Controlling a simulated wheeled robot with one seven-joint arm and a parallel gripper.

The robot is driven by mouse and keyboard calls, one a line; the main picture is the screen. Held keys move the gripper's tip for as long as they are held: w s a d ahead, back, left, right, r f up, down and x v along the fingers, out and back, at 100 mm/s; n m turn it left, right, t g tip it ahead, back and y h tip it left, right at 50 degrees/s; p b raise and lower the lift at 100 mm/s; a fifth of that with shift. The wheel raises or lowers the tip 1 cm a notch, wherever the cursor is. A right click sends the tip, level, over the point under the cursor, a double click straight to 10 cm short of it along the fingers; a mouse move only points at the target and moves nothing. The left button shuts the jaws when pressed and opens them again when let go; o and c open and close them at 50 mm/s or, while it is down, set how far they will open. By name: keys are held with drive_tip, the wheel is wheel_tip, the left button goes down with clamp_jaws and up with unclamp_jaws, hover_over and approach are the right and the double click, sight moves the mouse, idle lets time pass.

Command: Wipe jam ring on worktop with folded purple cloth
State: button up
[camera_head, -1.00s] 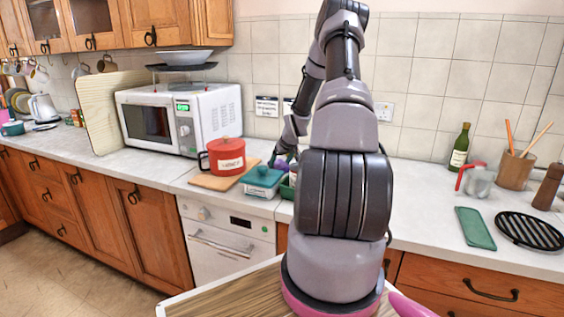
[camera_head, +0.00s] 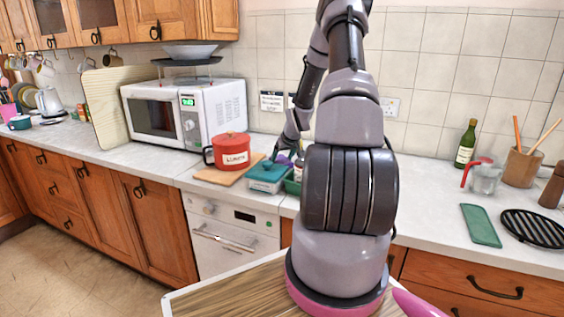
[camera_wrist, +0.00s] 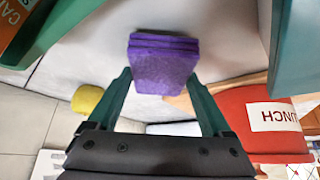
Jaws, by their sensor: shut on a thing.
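The folded purple cloth (camera_wrist: 163,65) is between the green fingers of my gripper (camera_wrist: 160,82) in the wrist view. The gripper is shut on it, and the layered folds stick out past the fingertips. In the head view my gripper (camera_head: 287,152) is small and partly hidden by my arm, above the back of the worktop (camera_head: 155,160), near a teal box (camera_head: 266,177). Only a bit of purple shows there. I cannot make out the jam ring in either view; my arm hides part of the worktop.
A red canister (camera_head: 231,150) stands on a wooden board left of the teal box; it is close by on the right in the wrist view (camera_wrist: 265,105). A green tray (camera_head: 292,187) is beside the box. Right of my arm are a green mat (camera_head: 480,225), black trivet, jug and bottle.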

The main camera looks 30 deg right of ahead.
drive_tip(key=shift+r, duration=2.35)
drive_tip(key=shift+r, duration=1.5)
drive_tip(key=shift+w, duration=0.1)
